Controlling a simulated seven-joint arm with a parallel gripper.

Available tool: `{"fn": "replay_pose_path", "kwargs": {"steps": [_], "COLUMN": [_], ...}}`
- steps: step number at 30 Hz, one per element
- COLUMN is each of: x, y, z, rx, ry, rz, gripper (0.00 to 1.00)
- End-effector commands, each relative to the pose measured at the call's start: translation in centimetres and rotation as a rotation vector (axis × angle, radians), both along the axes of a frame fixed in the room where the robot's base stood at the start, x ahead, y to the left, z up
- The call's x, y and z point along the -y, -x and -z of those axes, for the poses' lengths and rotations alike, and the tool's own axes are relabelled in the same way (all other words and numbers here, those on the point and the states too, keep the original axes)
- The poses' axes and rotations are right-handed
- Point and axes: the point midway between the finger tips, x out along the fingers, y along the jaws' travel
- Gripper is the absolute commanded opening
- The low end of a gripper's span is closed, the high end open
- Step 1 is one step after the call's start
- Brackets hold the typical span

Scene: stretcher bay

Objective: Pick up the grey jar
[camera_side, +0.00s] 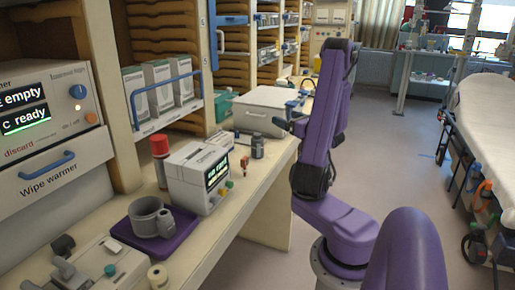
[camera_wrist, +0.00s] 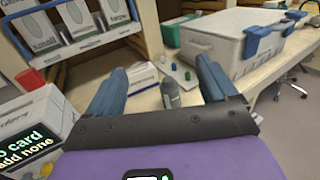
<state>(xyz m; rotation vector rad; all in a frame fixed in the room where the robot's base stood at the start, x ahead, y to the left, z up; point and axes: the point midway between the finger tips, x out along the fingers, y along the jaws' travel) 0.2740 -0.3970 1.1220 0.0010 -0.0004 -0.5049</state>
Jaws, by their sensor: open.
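A small grey jar (camera_side: 257,146) with a darker top stands upright on the counter, in front of the large lidded box. In the wrist view the grey jar (camera_wrist: 170,95) shows between and beyond my two blue fingers, its lower part hidden by the gripper body. My gripper (camera_side: 292,112) is open and empty; in the wrist view its fingers (camera_wrist: 160,80) are spread wide either side of the jar. In the side view the gripper is above and to the right of the jar, apart from it.
A large lidded box (camera_side: 265,105) with blue latches stands behind the jar. A white device (camera_side: 188,178) with a lit screen, a red-capped cylinder (camera_side: 160,160) and a small red item (camera_side: 245,162) stand nearby. A purple tray (camera_side: 180,238) holds a grey cup. Shelves line the left.

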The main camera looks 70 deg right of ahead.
Motion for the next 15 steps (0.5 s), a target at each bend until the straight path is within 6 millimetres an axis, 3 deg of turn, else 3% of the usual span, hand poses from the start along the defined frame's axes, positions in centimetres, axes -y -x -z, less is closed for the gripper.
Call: {"fn": "replay_pose_path", "kwargs": {"steps": [11,15], "x": [0.0,0.0], "y": [0.0,0.0], "z": [6.1,9.5], "rx": [0.002,0.000], "ry": [-0.009,-0.010], "rz": [0.000,0.000], "gripper": [0.85,0.85]}}
